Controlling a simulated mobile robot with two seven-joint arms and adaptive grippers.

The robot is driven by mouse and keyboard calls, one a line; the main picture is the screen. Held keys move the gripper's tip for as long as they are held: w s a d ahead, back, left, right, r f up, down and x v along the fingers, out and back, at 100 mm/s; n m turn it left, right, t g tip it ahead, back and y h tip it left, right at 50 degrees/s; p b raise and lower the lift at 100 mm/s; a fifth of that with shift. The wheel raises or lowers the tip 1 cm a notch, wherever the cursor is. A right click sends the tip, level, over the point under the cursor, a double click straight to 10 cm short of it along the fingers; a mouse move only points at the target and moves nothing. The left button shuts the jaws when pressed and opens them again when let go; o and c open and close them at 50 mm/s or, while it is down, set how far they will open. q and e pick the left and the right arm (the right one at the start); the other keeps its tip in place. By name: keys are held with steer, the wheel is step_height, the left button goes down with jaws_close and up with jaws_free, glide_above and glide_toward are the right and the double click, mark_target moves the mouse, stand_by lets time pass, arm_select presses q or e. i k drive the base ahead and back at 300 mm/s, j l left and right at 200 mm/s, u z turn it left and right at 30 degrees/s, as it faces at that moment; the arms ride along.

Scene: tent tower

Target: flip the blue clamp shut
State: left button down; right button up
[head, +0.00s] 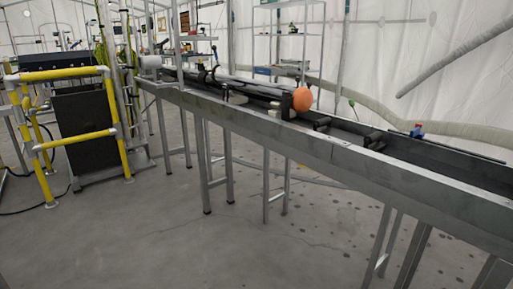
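A small blue object (417,131), which may be the blue clamp, shows at the far edge of the long metal trough, right of centre in the head view. It has a bit of red at its upper part. It is too small to tell whether it is open or shut. Neither of my grippers is in view.
A long grey metal trough (330,155) on legs runs from back left to front right. An orange ball-like object (302,99) is on it. A yellow rail frame (70,142) stands at left. Open concrete floor (180,230) lies in front.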

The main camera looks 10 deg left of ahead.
mark_target(214, 47)
steer(key=i+j+z, duration=0.25)
steer(key=i, duration=0.15)
steer(key=i+j+z, duration=0.1)
steer(key=i+z, duration=0.25)
steer(key=z, duration=10.85)
steer(key=i+u, duration=0.1)
steer(key=i, duration=0.25)
